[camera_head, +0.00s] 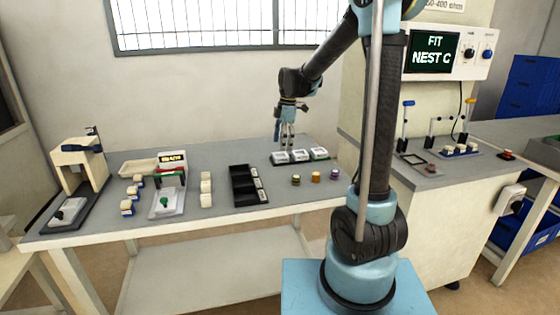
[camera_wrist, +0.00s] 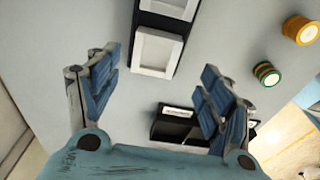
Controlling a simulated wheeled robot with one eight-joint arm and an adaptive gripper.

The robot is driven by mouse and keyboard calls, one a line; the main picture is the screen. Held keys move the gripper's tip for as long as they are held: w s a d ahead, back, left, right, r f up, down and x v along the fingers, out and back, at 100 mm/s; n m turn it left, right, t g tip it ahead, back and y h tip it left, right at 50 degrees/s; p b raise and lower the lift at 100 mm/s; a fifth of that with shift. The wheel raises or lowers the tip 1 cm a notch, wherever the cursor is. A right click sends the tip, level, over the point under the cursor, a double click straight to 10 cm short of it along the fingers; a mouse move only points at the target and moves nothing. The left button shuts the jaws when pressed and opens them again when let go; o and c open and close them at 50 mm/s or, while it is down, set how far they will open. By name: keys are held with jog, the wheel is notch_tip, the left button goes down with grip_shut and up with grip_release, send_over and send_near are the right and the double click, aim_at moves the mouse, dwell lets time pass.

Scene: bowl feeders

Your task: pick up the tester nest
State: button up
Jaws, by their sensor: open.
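Three white, square-topped nests stand in a row on a dark strip on the table in the head view: a left one (camera_head: 280,158), a middle one (camera_head: 300,156) and a right one (camera_head: 319,153). My gripper (camera_head: 286,143) points down just above the left end of this row. In the wrist view my gripper (camera_wrist: 158,66) is open and empty, and a white nest with a recessed square (camera_wrist: 157,51) lies ahead between its fingers. Part of another nest (camera_wrist: 178,7) shows beyond it. I cannot read any letters on the nests. The tester screen (camera_head: 433,53) reads "FIT NEST C".
A black compartment tray (camera_head: 240,185) stands left of the row; its end shows below my fingers in the wrist view (camera_wrist: 172,127). Several small coloured round parts (camera_head: 316,177) stand in front of the nests. A press (camera_head: 75,175) stands at the far left.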

aim_at(280, 158)
jog(key=shift+w+a+f, duration=0.15)
jog(key=shift+a+f, duration=0.05)
jog(key=shift+f, duration=1.15)
jog(key=shift+w+a+f, duration=0.1)
jog(key=shift+a+f, duration=0.05)
jog(key=shift+f, duration=1.15)
jog(key=c, duration=1.2)
